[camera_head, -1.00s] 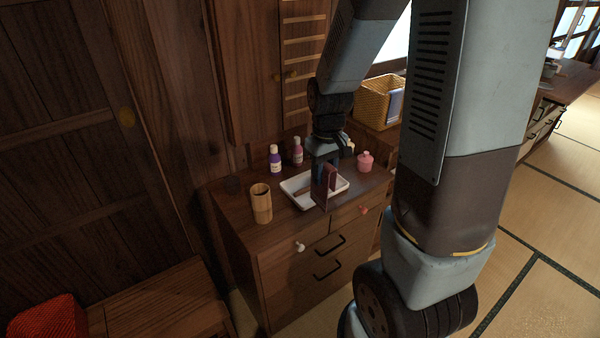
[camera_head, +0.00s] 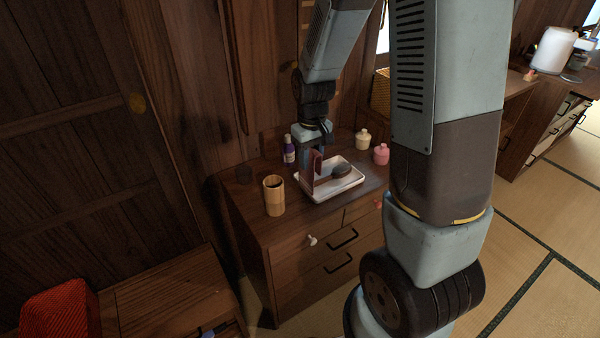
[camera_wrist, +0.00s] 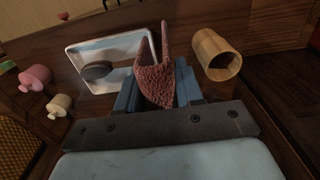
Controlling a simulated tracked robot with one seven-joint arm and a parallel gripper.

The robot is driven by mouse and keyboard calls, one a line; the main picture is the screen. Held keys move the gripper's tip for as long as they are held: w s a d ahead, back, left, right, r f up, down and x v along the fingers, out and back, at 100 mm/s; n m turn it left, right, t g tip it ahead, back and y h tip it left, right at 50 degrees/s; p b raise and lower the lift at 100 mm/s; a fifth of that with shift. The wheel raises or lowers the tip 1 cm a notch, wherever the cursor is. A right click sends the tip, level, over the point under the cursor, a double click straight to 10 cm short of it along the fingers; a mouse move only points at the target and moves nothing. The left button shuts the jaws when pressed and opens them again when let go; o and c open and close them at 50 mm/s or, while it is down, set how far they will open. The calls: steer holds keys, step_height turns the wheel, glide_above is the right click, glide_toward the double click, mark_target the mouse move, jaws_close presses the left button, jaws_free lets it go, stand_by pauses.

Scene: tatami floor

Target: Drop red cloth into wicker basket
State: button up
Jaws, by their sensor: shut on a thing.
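The red cloth (camera_wrist: 155,84) hangs between the blue fingers of my gripper (camera_wrist: 157,92) in the wrist view. In the head view my gripper (camera_head: 312,160) is shut on the cloth (camera_head: 308,178), which hangs as a dark red sheet over the left part of the white tray. The wicker basket (camera_head: 380,92) stands behind the dresser's right side, mostly hidden by my arm. A woven yellow-brown surface, apparently the basket (camera_wrist: 16,150), shows at the lower left of the wrist view.
The white tray (camera_head: 347,188) holds a dark round object (camera_head: 341,170). A bamboo cup (camera_head: 274,196) stands left of it, a purple bottle (camera_head: 289,150) behind. Pink (camera_head: 381,154) and cream (camera_head: 362,139) jars stand right. A red textured object (camera_head: 58,312) lies at lower left.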

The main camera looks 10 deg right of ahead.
mark_target(306, 177)
steer(key=w+a+f, duration=0.2)
steer(key=w+f, duration=0.1)
steer(key=f, duration=0.5)
steer(key=shift+w+f, duration=0.15)
steer(key=shift+w, duration=0.2)
steer(key=shift+f, duration=0.1)
steer(key=o, duration=1)
